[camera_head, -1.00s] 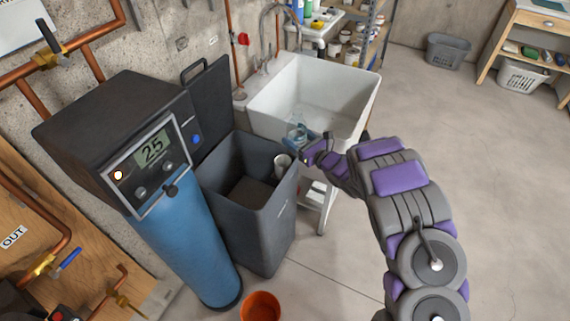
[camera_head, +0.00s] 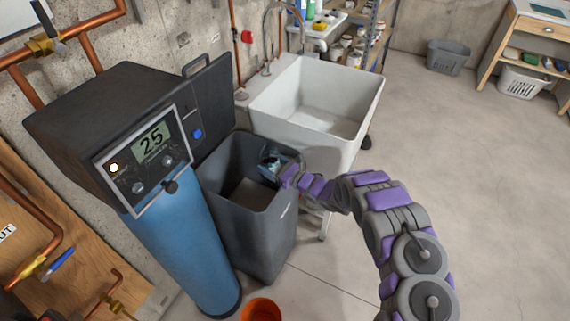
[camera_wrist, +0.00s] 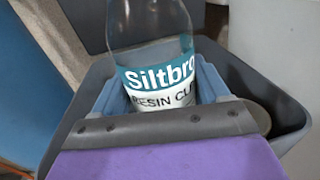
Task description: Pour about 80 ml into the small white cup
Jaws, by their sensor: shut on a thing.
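My gripper (camera_head: 276,170) is shut on a clear bottle (camera_wrist: 155,35) with a teal and white label reading "Siltbro" and "RESIN CL". In the head view the bottle (camera_head: 268,160) is small and partly covered by the gripper, over the open dark grey tank (camera_head: 262,235). I cannot tell its tilt there. The blue-grey fingers (camera_wrist: 160,90) press on both sides of it in the wrist view. The small white cup is not clearly visible now; my gripper covers the tank corner where a whitish cup-like shape stood earlier.
A blue cylinder with a black control head (camera_head: 110,115) reading 25 stands left of the tank. The tank's dark lid (camera_head: 212,105) stands upright behind. A white sink (camera_head: 345,130) is behind right. An orange bucket (camera_head: 262,309) is in front.

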